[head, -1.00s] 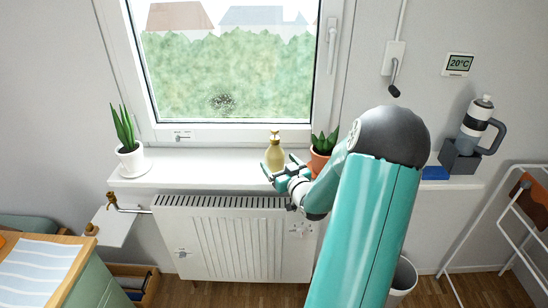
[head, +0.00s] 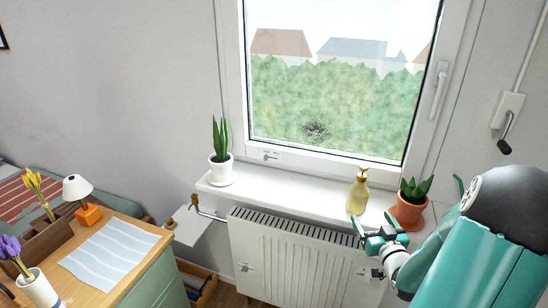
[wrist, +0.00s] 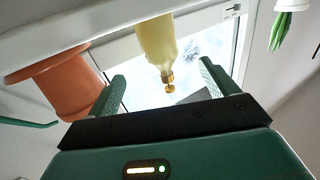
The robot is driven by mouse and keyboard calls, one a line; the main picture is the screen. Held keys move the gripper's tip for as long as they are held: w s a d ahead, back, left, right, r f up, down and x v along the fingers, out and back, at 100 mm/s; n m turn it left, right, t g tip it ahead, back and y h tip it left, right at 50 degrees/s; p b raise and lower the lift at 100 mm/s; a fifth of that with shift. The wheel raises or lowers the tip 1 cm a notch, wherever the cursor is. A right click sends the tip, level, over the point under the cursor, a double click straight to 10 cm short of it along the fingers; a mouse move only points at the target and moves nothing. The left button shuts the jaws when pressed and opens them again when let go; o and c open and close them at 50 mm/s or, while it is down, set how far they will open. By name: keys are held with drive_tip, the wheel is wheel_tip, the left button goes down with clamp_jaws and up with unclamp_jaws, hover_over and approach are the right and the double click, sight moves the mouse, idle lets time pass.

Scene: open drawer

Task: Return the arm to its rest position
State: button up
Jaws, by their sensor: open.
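My arm comes in at the right of the head view, its teal links bent toward the window sill. My gripper (head: 376,230) is open and empty at the front edge of the sill, just below a yellow soap bottle (head: 358,192). The bottle stands upright on the sill (head: 290,198) with a gold pump top. In the wrist view the picture is upside down. The bottle (wrist: 157,45) shows between the two spread fingers of my gripper (wrist: 163,88), with no finger visibly closed on it.
A terracotta pot (head: 408,210) with a plant is close right of my gripper; it also shows in the wrist view (wrist: 68,85). A white-potted plant (head: 221,165) stands on the sill's left. The radiator (head: 290,260) is below. A desk (head: 90,275) is at left, an open drawer (head: 205,290) beside it.

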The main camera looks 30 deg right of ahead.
drive_tip(key=w+a+r+n+g+y, duration=0.1)
drive_tip(key=w+a+r+g, duration=0.25)
drive_tip(key=a, duration=0.45)
drive_tip(key=w+a+r+n+g, duration=0.1)
drive_tip(key=w+a+r+g, duration=0.15)
drive_tip(key=a+r, duration=0.45)
drive_tip(key=s+a+r+n+g+y, duration=0.1)
drive_tip(key=s+a+g+y, duration=0.1)
drive_tip(key=s+a, duration=0.6)
drive_tip(key=s+a+r+n+g+y, duration=0.1)
drive_tip(key=s+a+g+y, duration=0.2)
drive_tip(key=s+a, duration=0.5)
drive_tip(key=a, duration=0.7)
drive_tip(key=shift+a+r, duration=0.15)
drive_tip(key=shift+r, duration=0.1)
drive_tip(key=c, duration=1.1)
drive_tip(key=shift+d, duration=0.3)
